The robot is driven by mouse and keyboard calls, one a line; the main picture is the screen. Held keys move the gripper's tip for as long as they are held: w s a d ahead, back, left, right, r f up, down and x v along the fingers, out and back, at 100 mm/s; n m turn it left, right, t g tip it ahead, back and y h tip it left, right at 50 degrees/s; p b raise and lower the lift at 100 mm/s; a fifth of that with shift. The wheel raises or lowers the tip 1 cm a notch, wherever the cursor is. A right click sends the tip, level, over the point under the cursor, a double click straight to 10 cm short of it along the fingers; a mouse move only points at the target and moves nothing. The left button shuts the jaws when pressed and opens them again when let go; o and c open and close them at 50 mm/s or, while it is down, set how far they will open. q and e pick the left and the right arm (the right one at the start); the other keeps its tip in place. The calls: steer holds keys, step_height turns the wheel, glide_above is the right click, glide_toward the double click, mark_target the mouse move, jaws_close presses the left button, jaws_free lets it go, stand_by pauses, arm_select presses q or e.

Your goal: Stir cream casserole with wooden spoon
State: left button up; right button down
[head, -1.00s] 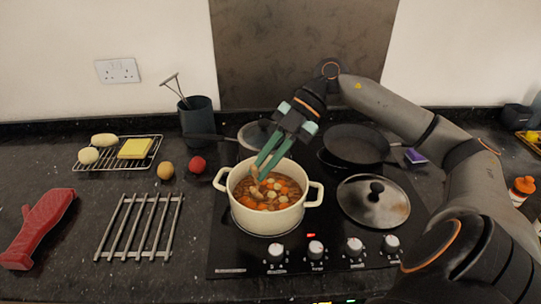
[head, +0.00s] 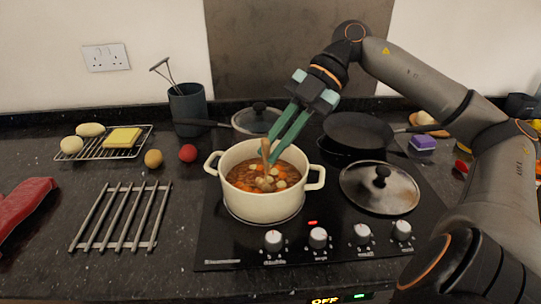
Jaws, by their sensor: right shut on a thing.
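The cream casserole (head: 262,207) stands upright on the hob, lid off, full of brown stew (head: 248,177) with orange and pale pieces. My right gripper (head: 280,150) reaches down over its back rim from the upper right. It is shut on the wooden spoon (head: 266,153), whose short visible part stands near upright between the fingertips. The spoon's lower end is hidden in the stew. The left gripper does not show.
A glass lid (head: 380,190) lies right of the casserole. A dark frying pan (head: 357,134) and a lidded pan (head: 257,118) stand behind. A metal trivet (head: 122,218) lies left. A utensil pot (head: 188,108) stands at the back left.

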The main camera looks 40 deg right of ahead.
steer(key=shift+d+b, duration=0.65)
steer(key=shift+d, duration=1.45)
steer(key=shift+s+a, duration=0.15)
steer(key=shift+a, duration=0.9)
steer(key=shift+s+a, duration=0.15)
steer(key=shift+a, duration=0.9)
